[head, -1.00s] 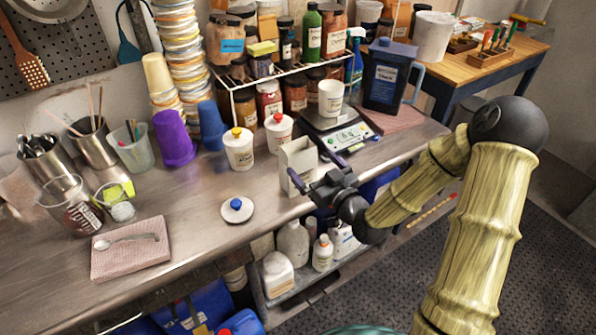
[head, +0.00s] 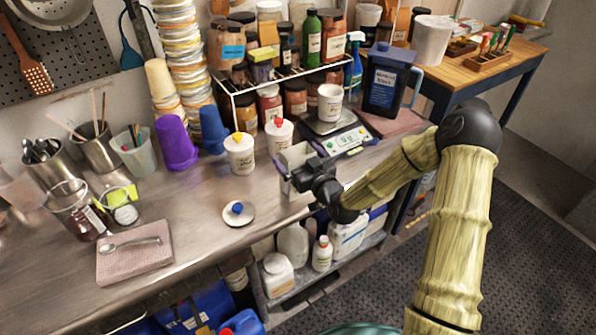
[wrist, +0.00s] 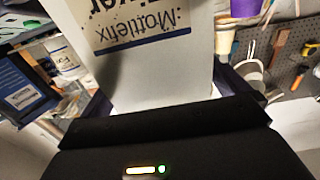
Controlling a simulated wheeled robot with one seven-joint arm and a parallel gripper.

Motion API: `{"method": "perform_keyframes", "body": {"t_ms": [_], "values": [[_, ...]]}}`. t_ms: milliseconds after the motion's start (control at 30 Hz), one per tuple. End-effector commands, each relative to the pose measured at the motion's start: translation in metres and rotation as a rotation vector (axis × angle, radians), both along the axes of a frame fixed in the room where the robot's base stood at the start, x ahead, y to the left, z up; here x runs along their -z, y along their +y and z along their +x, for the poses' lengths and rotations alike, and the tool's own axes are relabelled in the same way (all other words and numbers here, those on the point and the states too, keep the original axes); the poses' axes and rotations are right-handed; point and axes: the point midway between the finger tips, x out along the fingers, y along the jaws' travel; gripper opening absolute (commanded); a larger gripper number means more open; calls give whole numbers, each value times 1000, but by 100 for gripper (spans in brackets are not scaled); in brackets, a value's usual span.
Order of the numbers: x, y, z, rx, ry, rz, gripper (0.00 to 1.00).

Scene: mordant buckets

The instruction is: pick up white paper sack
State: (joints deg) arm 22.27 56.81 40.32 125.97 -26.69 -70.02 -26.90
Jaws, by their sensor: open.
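The white paper sack (head: 296,154) stands upright near the front edge of the steel bench, right of two white tubs. In the wrist view the sack (wrist: 155,72) fills the middle, its "Mottlefix" label upside down. My gripper (head: 299,161) is open at the sack's near side, with one finger on either side of it. In the wrist view my dark fingers (wrist: 165,95) flank the sack left and right. I cannot tell if either finger touches it. The gripper body hides the sack's lower right part.
A white tub with a yellow knob (head: 239,153) and one with a red knob (head: 279,134) stand left of the sack. A scale (head: 337,133) bearing a white cup (head: 330,101) is close behind.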

Motion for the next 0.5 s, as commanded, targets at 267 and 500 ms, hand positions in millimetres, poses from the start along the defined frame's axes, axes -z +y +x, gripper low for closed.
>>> {"method": "perform_keyframes", "body": {"t_ms": [267,500], "values": [[-1,11,17,0,-1,-1,100],[-1,11,16,0,-1,0,100]]}}
